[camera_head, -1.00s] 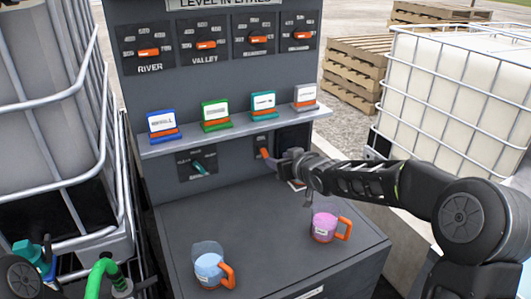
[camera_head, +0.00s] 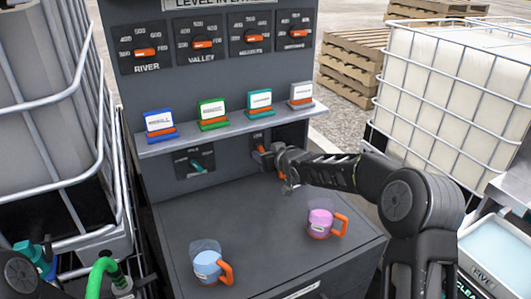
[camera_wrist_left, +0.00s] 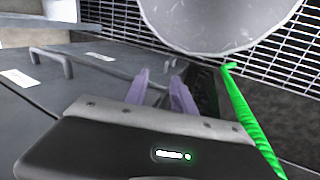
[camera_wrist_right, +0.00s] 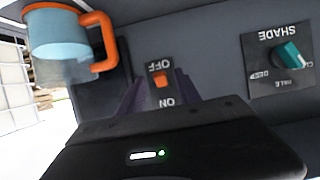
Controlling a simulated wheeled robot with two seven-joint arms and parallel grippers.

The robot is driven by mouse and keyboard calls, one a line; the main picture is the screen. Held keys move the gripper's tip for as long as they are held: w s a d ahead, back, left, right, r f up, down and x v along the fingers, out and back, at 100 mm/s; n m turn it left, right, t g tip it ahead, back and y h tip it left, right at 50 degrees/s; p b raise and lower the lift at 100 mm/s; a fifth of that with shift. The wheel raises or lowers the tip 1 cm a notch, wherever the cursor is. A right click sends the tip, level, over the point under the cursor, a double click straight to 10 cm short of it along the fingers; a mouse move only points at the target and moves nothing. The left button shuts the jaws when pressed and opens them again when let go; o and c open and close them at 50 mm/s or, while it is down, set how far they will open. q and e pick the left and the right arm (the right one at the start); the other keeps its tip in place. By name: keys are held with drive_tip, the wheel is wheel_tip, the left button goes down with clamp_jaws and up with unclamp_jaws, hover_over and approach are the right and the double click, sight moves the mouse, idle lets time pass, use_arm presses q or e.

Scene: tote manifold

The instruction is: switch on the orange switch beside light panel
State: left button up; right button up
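The orange switch (camera_head: 262,149) is on the console's upright face, below the small shelf, beside a dark recessed panel (camera_head: 292,132). In the right wrist view the switch (camera_wrist_right: 161,80) sits between upside-down OFF and ON labels; I cannot tell which way it is set. My right gripper (camera_head: 272,155) is just in front of it. Its purple fingers (camera_wrist_right: 157,92) stand apart on either side of the switch plate, with nothing visibly gripped. My left gripper (camera_wrist_left: 160,88) has its fingers apart and empty, away from the switch; it is out of the head view.
A green SHADE knob (camera_wrist_right: 290,54) is beside the switch. A shelf (camera_head: 180,144) with several coloured cards is above. A blue mug (camera_head: 207,266) and a pink mug (camera_head: 320,223) stand on the desktop (camera_head: 262,230). Caged tanks flank the console.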

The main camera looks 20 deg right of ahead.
drive_tip(key=shift+c, duration=0.2)
clamp_jaws()
drive_tip(key=shift+r, duration=0.1)
